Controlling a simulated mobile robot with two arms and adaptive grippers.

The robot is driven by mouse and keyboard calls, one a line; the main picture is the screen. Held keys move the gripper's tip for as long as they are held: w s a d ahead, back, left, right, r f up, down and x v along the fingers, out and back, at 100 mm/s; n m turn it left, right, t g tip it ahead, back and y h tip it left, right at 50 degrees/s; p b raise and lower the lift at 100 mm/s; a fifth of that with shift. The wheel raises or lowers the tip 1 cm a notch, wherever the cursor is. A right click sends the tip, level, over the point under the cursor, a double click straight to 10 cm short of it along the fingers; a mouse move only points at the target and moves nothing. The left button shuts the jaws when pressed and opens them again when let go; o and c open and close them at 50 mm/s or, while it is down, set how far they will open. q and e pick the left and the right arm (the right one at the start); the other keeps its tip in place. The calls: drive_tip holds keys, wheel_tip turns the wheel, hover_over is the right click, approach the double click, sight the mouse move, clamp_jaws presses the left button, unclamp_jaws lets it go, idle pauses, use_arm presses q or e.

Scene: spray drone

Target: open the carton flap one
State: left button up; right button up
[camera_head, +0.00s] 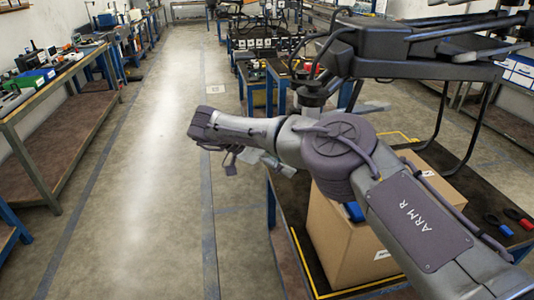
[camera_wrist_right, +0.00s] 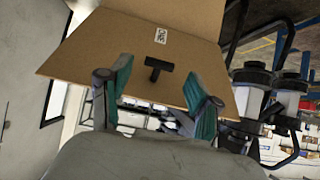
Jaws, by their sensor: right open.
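The brown cardboard carton (camera_head: 345,235) stands on the dark-topped table, partly hidden behind my right arm. In the right wrist view a broad cardboard panel (camera_wrist_right: 105,47) of it fills the upper part, with a white printed label and a small black T-shaped tab (camera_wrist_right: 157,68). My right gripper (camera_wrist_right: 161,73) is open, its two teal-padded fingers on either side of the tab in the picture. No contact is visible, and the remaining distance is hard to judge. In the head view this gripper is left of the carton. My left gripper is not in view.
A large dark multi-armed frame (camera_head: 420,45) stands behind the carton. Red and blue-handled tools (camera_head: 518,218) lie on the table's right side. A cluttered workbench (camera_head: 50,85) runs along the left wall. The floor aisle (camera_head: 150,190) is clear.

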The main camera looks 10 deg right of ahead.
drive_tip(key=v, duration=0.7)
drive_tip(key=shift+a, duration=0.1)
